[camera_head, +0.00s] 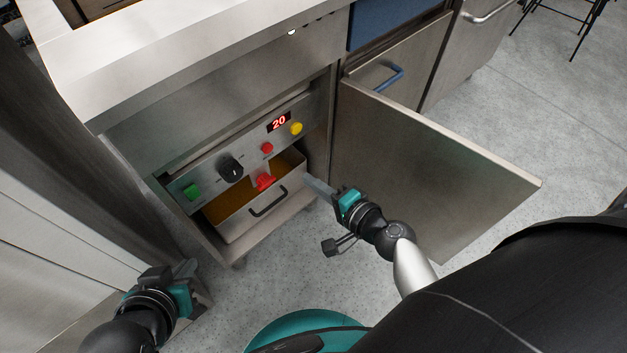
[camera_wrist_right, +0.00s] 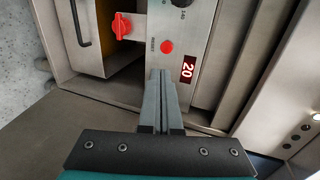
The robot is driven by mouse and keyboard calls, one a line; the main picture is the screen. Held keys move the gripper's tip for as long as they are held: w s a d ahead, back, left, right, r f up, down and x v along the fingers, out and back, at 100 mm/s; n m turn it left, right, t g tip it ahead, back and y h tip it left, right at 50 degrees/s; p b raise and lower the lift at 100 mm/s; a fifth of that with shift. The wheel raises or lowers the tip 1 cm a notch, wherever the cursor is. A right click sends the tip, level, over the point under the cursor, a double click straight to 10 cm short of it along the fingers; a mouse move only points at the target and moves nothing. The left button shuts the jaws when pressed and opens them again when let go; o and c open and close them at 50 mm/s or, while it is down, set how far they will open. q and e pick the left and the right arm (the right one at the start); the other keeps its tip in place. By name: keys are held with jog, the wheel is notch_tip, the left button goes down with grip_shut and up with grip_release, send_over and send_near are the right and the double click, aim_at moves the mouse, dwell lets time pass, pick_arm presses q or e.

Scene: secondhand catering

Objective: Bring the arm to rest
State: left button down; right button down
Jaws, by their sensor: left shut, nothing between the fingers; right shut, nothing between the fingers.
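My right gripper (camera_head: 318,187) is shut and empty in front of the open cabinet, between the control panel and the open door. In the right wrist view its closed fingers (camera_wrist_right: 162,98) point toward the panel (camera_wrist_right: 193,65), close below the display; I cannot tell whether they touch anything. My left gripper (camera_head: 188,277) is at the lower left of the head view, shut and apart from the cabinet. The panel (camera_head: 213,183) carries a green button (camera_head: 192,191), a black knob (camera_head: 230,168), a red button (camera_head: 267,148), a yellow button (camera_head: 296,128) and a red display (camera_head: 279,122) reading 20.
The cabinet door (camera_head: 440,165) stands open to the right of my right gripper. The counter (camera_head: 180,55) overhangs above. Grey floor (camera_head: 290,265) is free in front.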

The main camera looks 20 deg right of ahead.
dwell(0.3)
